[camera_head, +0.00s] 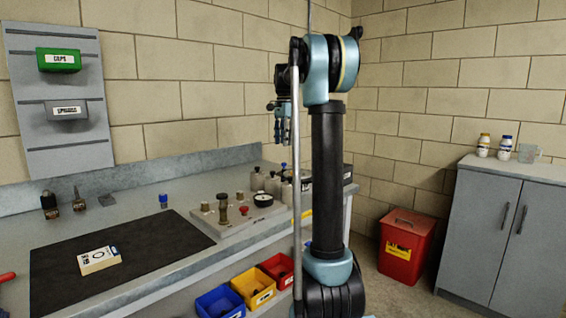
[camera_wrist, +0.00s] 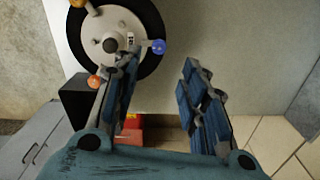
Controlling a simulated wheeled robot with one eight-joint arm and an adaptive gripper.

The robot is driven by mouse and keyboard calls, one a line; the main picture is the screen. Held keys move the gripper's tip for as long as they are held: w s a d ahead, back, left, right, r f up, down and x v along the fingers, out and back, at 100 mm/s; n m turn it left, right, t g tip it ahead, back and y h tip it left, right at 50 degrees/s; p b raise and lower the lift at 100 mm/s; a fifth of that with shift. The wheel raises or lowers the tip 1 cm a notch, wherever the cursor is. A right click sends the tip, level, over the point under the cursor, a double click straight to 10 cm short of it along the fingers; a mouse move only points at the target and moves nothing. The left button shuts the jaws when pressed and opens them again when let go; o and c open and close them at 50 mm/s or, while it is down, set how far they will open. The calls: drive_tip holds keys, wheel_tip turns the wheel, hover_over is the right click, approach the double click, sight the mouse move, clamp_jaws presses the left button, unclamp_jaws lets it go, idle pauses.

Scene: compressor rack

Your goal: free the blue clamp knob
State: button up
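The blue clamp knob (camera_wrist: 158,46) shows in the wrist view as a small blue ball at the right edge of a round pale disc (camera_wrist: 112,35) with a black ring around it. My gripper (camera_wrist: 158,62) is open, and nothing is between its fingers. In the picture the knob lies just past the fingertips, nearer the left one; the depth between them cannot be told. In the camera_head view my gripper (camera_head: 280,118) hangs above the back of the bench beside my arm.
A fitting block with a gauge (camera_head: 263,199) and bottles (camera_head: 272,183) stand on the bench below my gripper. A red bin (camera_head: 407,246) stands right of my arm.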

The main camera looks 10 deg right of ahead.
wheel_tip(320, 180, down, 9)
idle(0.4)
clamp_jaws()
